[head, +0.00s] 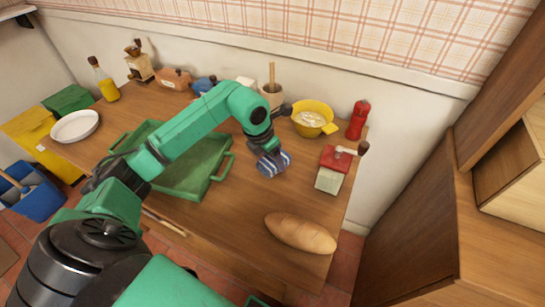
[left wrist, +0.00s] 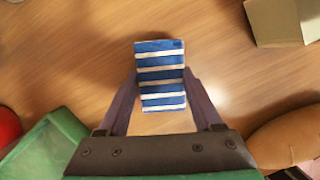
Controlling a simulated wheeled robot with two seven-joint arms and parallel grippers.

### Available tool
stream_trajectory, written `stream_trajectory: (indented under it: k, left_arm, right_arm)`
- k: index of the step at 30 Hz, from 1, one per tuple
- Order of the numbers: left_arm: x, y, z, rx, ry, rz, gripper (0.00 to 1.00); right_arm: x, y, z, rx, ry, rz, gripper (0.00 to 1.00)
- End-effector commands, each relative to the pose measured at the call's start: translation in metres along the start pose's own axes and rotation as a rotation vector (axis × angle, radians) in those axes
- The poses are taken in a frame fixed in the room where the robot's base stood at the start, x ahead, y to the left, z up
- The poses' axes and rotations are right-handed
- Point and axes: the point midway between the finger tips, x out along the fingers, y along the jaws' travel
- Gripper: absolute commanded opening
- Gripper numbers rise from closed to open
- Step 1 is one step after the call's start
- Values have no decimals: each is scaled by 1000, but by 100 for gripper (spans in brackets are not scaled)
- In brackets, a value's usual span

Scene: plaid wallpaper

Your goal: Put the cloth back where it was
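The cloth (head: 273,164) is a small folded piece with blue and white stripes, over the right half of the wooden table. In the left wrist view the cloth (left wrist: 160,75) lies between my two finger tips, which touch its sides. My left gripper (head: 268,158) points down and is shut on the cloth. I cannot tell whether the cloth touches the table top or hangs just above it. My right gripper is not in view.
A green tray (head: 185,185) lies left of the cloth, partly under my left arm. A red-topped grinder (head: 330,180), a bread loaf (head: 300,233), a yellow pot (head: 325,117) and a red mill (head: 357,120) are nearby. Bare table (head: 245,210) lies in front of the cloth.

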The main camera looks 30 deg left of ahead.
Motion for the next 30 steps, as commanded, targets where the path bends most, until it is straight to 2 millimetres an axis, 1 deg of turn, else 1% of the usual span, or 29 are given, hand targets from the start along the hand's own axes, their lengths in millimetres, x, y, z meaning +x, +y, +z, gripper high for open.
stream_trajectory:
  k: [1,2,3,11,13,14,17,24,27,30]
  left_arm:
    - [0,0,0,0,0,0,82]
    - [0,0,0,0,0,0,93]
    - [0,0,0,0,0,0,96]
    - [-1,0,0,-1,0,0,96]
    - [-6,0,2,-1,-1,0,96]
    - [-7,1,2,-1,-2,1,96]
    - [-25,1,2,-1,-4,3,96]
    - [-91,1,2,0,-5,4,96]
    - [-111,1,2,-1,-2,3,96]
    - [-121,0,1,0,0,1,96]
  right_arm:
    - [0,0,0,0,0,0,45]
    - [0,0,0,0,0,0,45]
    - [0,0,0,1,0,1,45]
    - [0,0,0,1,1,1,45]
    - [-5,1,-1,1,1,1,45]
    - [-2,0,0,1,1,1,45]
    - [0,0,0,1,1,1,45]
    - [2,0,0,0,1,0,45]
    - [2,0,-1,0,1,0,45]
    - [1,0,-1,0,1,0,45]
